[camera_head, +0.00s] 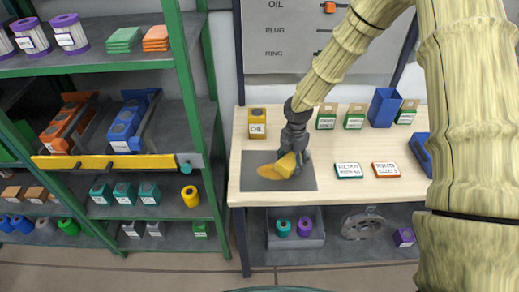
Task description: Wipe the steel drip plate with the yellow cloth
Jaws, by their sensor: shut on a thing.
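The steel drip plate (301,184) is a flat dark grey rectangle on the left part of the wooden table. My gripper (290,163) points down over the plate and is shut on the yellow cloth (273,170). The cloth hangs from the fingers, and its lower left part spreads over the middle of the plate. It appears to touch the plate, though the contact under the cloth is hidden. My arm comes down from the upper right.
A green shelf rack with a yellow rail (110,162) stands left.

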